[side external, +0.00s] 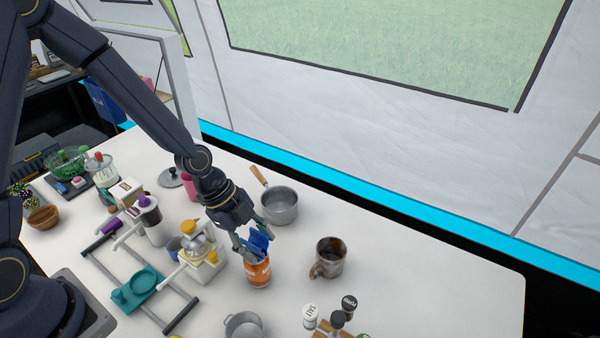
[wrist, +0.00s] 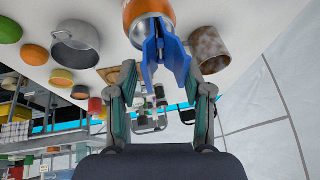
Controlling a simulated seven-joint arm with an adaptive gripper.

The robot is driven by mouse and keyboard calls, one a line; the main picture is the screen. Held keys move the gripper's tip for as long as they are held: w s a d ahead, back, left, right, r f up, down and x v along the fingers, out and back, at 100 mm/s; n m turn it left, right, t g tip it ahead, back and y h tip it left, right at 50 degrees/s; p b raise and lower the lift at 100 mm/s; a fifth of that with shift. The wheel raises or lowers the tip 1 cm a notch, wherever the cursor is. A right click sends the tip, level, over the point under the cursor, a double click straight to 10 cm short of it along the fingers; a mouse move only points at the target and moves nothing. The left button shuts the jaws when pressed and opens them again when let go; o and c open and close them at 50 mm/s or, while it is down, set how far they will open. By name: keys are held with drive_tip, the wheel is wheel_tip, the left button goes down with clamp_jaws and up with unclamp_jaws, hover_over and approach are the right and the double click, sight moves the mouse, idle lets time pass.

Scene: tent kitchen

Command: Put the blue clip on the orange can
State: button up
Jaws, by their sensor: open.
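The orange can (side external: 257,274) stands upright on the white table. The blue clip (side external: 259,243) is at the top of the can and appears to touch it; I cannot tell whether it clamps the rim. In the wrist view the clip (wrist: 167,55) overlaps the edge of the orange can (wrist: 146,10), which is cut off by the frame. My gripper (side external: 250,240) is just above the can, tilted down. In the wrist view my gripper (wrist: 161,75) is open, one finger on each side of the clip, with gaps visible between fingers and clip.
A brown mug (side external: 329,257) stands right of the can, and a saucepan (side external: 279,206) behind it. A white juicer-like device (side external: 203,262) is close on the left. A metal pot (side external: 244,326) and shakers (side external: 310,317) are in front. The table's right side is clear.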

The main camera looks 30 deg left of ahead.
drive_tip(key=s+a+r+n+t+y, duration=0.1)
drive_tip(key=s+a+r+n, duration=0.3)
drive_tip(key=r+n, duration=0.2)
drive_tip(key=s+a+r+n+t+y, duration=0.1)
drive_tip(key=s+a+r+n+y, duration=0.1)
drive_tip(key=s+a+r+n, duration=0.3)
drive_tip(key=s+a+r+n+t+y, duration=0.1)
drive_tip(key=s+a+r+n, duration=0.3)
drive_tip(key=r+n, duration=0.3)
wheel_tip(320, 180, up, 5)
drive_tip(key=shift+s+a+r+t, duration=0.2)
drive_tip(key=shift+s+a+t, duration=0.2)
drive_tip(key=shift+a, duration=0.1)
idle(0.9)
